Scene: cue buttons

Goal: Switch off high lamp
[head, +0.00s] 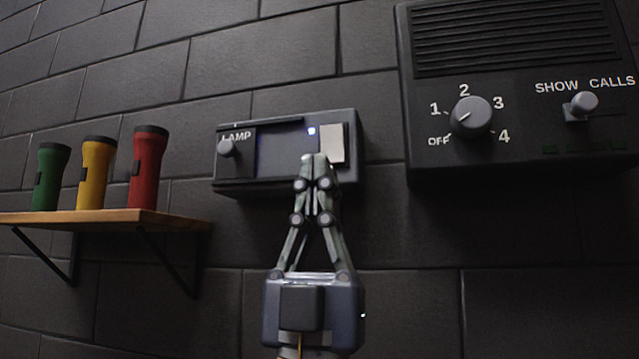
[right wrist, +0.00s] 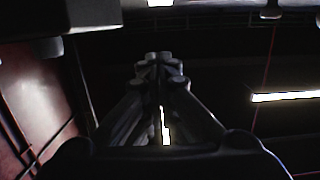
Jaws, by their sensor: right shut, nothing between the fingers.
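The lamp box (head: 285,178) is a dark grey unit marked LAMP, fixed on the black brick wall. It has a small grey knob or toggle (head: 229,149) at its left, a dark window with a small bluish-white light, and a pale plate (head: 333,145) at its right. My right gripper (head: 313,158) is shut and empty. Its fingertips overlap the lower front of the box, just left of the pale plate; I cannot tell whether they touch it. The same fingers show in the right wrist view (right wrist: 161,62), which is dark. My left gripper is out of view.
A wooden shelf (head: 110,219) at the left holds green (head: 49,178), yellow (head: 94,174) and red (head: 148,170) flashlights. A dark panel (head: 525,150) at the right carries a dial (head: 470,117) and a SHOW CALLS toggle (head: 583,104). A bright strip (right wrist: 288,96) shows in the right wrist view.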

